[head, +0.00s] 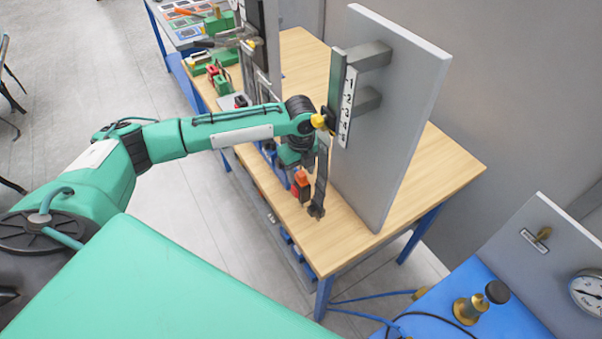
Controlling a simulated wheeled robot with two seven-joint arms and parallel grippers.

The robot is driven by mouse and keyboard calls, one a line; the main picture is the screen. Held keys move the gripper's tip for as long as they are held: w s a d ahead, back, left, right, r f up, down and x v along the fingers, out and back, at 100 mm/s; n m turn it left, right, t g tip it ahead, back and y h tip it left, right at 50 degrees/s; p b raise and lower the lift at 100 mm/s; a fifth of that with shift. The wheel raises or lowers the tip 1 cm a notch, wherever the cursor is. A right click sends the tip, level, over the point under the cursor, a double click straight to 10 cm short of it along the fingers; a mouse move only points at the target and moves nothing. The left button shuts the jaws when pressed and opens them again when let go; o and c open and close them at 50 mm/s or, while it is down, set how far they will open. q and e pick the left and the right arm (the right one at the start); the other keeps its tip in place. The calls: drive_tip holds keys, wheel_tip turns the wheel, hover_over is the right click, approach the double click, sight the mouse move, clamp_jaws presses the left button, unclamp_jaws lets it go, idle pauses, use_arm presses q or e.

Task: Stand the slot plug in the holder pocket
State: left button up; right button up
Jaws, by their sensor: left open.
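My left arm reaches in from the left, and its open left gripper (309,190) points down over the wooden table in front of the upright grey panel. One dark finger shows clearly; the other is hard to make out. A small orange-red block (300,185) with a dark top shows right beside the fingers. I cannot tell whether it is the slot plug, or whether it touches a finger. A dark rail with a white strip numbered 1 to 4 (347,107) is mounted on the panel. I cannot make out the holder pocket. My right gripper is out of view.
The grey panel (385,120) stands upright on the wooden table (440,175). Red and green parts (218,78) sit farther back. A blue bench (440,305) with a gauge (588,292) is at lower right. The table's near corner is bare.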

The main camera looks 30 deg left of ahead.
use_arm(q)
drive_tip(key=shift+f, duration=0.2)
clamp_jaws()
drive_tip(key=shift+r, duration=0.1)
